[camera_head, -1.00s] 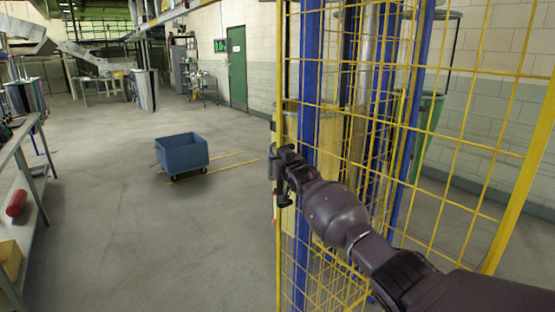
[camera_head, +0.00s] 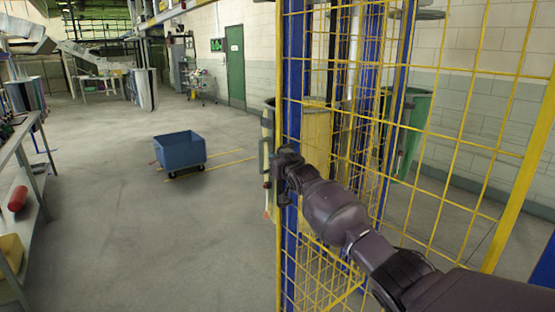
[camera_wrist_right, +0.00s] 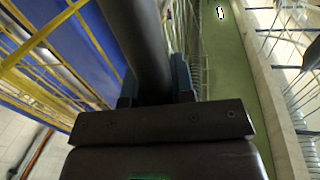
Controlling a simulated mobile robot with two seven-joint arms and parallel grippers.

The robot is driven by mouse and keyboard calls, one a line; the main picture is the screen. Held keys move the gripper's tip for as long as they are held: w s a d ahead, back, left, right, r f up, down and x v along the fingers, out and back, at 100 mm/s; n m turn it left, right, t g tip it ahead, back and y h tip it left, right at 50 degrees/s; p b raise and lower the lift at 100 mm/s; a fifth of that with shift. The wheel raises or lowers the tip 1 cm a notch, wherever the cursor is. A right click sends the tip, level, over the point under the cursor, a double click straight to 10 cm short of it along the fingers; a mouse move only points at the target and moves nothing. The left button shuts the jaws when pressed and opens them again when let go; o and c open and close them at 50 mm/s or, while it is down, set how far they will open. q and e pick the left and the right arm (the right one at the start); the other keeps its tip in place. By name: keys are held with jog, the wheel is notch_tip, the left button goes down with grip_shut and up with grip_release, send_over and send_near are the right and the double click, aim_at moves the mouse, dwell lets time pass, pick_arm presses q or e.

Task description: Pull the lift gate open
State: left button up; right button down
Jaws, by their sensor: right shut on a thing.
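The lift gate (camera_head: 435,195) is a yellow wire-mesh panel filling the right half of the head view. Its left edge stands upright near the middle, with a dark handle (camera_head: 265,160) on it. My right gripper (camera_head: 279,164) is at this handle, and the arm reaches to it from the lower right. In the right wrist view the dark round bar of the handle (camera_wrist_right: 135,40) runs between the two fingers of my right gripper (camera_wrist_right: 155,85), which are shut on it. My left gripper is not in view.
A blue cart (camera_head: 180,150) stands on the floor to the left. A shelf (camera_head: 30,215) lines the left edge. The floor between is clear.

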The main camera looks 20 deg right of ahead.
jog(key=shift+r, duration=0.1)
jog(key=c, duration=1)
grip_release()
jog(key=shift+o, duration=0.2)
jog(key=shift+s, duration=0.1)
jog(key=s+d, duration=0.1)
jog(key=s, duration=0.9)
jog(key=shift+s+d, duration=0.25)
jog(key=shift+d, duration=0.05)
